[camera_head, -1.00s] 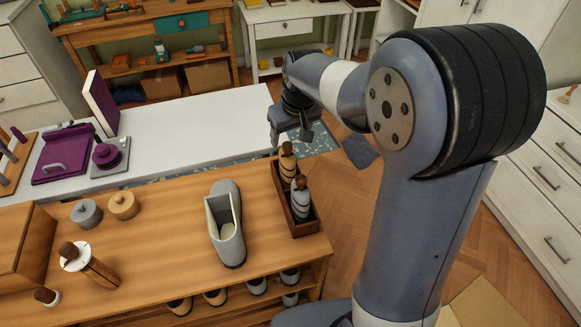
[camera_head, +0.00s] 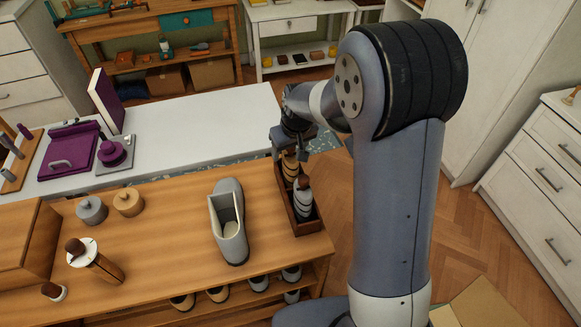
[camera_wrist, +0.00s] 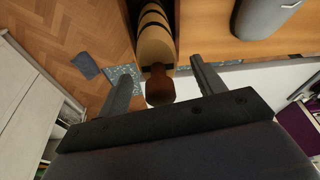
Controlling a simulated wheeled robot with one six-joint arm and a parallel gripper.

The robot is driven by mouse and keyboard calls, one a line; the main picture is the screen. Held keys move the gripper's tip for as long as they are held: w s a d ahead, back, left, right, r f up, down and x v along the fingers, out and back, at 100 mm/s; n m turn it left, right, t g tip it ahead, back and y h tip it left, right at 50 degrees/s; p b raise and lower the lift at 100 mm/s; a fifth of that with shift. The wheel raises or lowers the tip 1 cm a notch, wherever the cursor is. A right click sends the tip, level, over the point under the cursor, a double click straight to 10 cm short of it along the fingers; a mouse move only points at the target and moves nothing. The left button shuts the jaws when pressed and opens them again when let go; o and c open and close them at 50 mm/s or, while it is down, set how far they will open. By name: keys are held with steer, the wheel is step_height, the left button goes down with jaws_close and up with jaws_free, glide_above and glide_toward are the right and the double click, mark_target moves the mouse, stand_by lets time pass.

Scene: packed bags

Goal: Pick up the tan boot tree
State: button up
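The tan boot tree (camera_head: 290,168) has dark bands and a brown knob. It stands at the far end of a dark wooden tray (camera_head: 311,228), at the right end of the wooden bench. In the wrist view the tan boot tree (camera_wrist: 154,45) points its knob towards my palm. My gripper (camera_wrist: 161,68) is open, with one finger on each side of the boot tree and visible gaps. In the head view my gripper (camera_head: 297,146) is at the tray's far end, partly hiding the knob. A grey boot tree (camera_head: 303,197) stands nearer in the same tray.
A grey shoe (camera_head: 229,221) lies left of the tray on the bench. A white table (camera_head: 210,132) with purple items lies behind.

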steer(key=c, duration=1.3)
jaws_close()
